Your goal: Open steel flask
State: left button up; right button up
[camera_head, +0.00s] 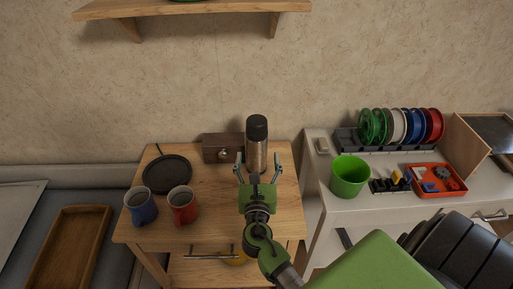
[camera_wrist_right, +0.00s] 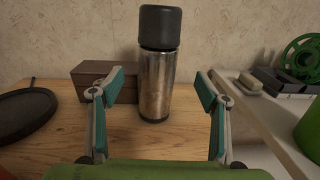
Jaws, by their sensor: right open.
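The steel flask (camera_head: 256,150) stands upright on the small wooden table, its dark cap (camera_head: 257,127) on top. In the right wrist view the steel body (camera_wrist_right: 155,85) and black cap (camera_wrist_right: 160,27) show clearly. My right gripper (camera_head: 256,165) is open in front of the flask. In the right wrist view its two fingers (camera_wrist_right: 160,90) are spread wide, with the flask beyond and between them, seemingly not touched. My left gripper is not in view.
A wooden box (camera_head: 218,147) stands just left of the flask. A dark round pan (camera_head: 167,174), a blue mug (camera_head: 140,206) and a red mug (camera_head: 183,205) are farther left. A green cup (camera_head: 349,176) stands on the white cabinet at right. A shelf (camera_head: 190,8) hangs above.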

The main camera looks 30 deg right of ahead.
aim_at(258, 149)
jog(key=x, duration=0.3)
jog(key=shift+f, duration=0.15)
jog(key=shift+w+d, duration=0.25)
jog(key=shift+w, duration=0.05)
jog(key=shift+w+d, duration=0.1)
jog(key=shift+w, duration=0.05)
jog(key=b+x, duration=0.1)
jog(key=x, duration=0.3)
jog(key=shift+w+f+b, duration=0.2)
jog(key=shift+w+b, duration=0.1)
jog(key=shift+w+d, duration=0.1)
jog(key=shift+w, duration=0.1)
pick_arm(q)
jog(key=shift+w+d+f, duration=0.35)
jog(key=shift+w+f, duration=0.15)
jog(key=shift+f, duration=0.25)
pick_arm(e)
jog(key=shift+r, duration=0.1)
jog(key=shift+c, duration=1.1)
jog(key=c, duration=1.2)
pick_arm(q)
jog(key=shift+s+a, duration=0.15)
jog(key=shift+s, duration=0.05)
pick_arm(e)
jog(key=shift+r, duration=0.1)
grip_shut()
